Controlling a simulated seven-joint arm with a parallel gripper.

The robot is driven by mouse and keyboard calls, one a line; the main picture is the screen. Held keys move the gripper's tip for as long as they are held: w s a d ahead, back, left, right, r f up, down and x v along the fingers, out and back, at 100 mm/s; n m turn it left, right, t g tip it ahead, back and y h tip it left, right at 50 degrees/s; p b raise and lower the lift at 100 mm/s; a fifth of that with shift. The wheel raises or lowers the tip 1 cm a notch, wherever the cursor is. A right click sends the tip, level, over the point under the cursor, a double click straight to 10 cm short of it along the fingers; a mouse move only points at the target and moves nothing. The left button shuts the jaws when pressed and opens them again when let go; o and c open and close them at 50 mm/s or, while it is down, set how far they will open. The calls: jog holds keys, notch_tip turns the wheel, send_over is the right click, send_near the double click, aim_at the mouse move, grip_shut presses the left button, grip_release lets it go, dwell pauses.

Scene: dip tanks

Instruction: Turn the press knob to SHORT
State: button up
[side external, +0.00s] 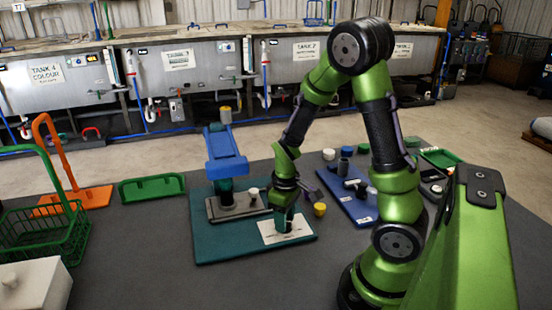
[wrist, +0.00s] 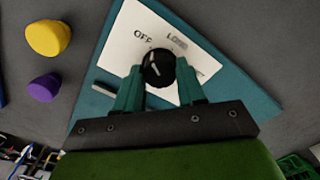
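The press knob (wrist: 158,68) is round and black with a white pointer line. It sits on a white label plate (wrist: 130,26), which also shows in the side view (side external: 270,238). OFF and a blurred word resembling LONG are printed beyond the knob; I cannot read SHORT, and my gripper covers part of the plate. My gripper (wrist: 160,70) is down at the plate, with one teal fingertip on each side of the knob. I cannot tell whether the fingers touch it. In the side view my gripper (side external: 286,224) hides the knob. The blue press (side external: 226,150) stands behind, to the left.
A yellow piece (wrist: 48,38) and a purple piece (wrist: 44,88) lie beside the teal base board (wrist: 237,88). A blue tray (side external: 345,197) with small parts is to the right. A green basket (side external: 45,235) and an orange stand (side external: 75,196) are at left.

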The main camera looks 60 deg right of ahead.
jog(key=c, duration=0.4)
jog(key=shift+o, duration=0.2)
jog(key=shift+m, duration=0.4)
jog(key=m, duration=0.4)
jog(key=shift+m, duration=0.3)
jog(key=m, duration=1.2)
jog(key=shift+m, duration=0.4)
jog(key=m, duration=0.5)
jog(key=shift+m, duration=0.3)
jog(key=o, duration=1.1)
jog(key=shift+c, duration=0.2)
